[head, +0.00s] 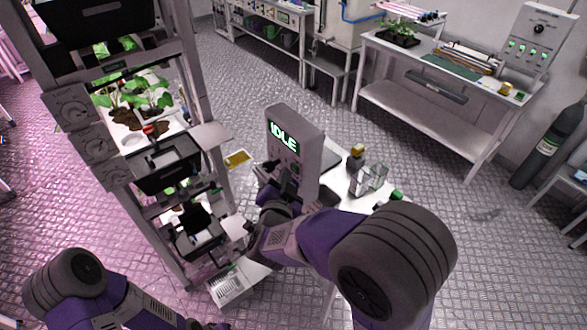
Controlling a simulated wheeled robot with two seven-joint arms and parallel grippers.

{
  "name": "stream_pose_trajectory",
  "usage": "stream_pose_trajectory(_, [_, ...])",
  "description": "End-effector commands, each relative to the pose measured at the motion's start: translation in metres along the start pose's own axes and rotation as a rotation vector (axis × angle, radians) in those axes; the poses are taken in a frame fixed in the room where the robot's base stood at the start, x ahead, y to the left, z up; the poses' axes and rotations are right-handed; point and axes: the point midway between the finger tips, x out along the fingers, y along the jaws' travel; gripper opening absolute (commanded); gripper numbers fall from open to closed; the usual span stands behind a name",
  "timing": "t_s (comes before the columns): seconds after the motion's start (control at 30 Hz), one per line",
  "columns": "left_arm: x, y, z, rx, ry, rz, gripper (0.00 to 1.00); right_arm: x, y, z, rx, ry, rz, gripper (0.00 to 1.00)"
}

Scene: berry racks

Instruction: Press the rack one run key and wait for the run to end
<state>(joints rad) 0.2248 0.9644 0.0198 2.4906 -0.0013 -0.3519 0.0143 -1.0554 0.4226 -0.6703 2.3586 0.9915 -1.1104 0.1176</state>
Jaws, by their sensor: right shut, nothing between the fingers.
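The grey control box (306,150) stands upright at the middle, and its green display (284,136) reads IDLE. Small buttons sit on its face below the display, partly hidden by my right gripper. My right gripper (268,176) is shut and empty, close in front of the lower face of the box. I cannot tell whether it touches a key. The berry rack (199,75) stands at the left, with plants and dark trays on its shelves. My left arm shows at the lower left, but its gripper fingers are not in view.
A workbench (435,105) stands at the back right. A dark gas cylinder (549,145) stands at the right. The patterned floor between is open.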

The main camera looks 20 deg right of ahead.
Motion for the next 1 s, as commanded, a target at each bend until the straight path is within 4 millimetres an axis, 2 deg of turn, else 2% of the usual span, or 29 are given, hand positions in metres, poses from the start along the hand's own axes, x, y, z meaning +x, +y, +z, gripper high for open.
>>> stream_pose_trajectory(1.0, [0.0009, -0.0003, -0.0001, 0.000, 0.000, 0.000, 0.43, 0.0067, 0.0051, -0.0047, 0.000, 0.001, 0.001, 0.00])
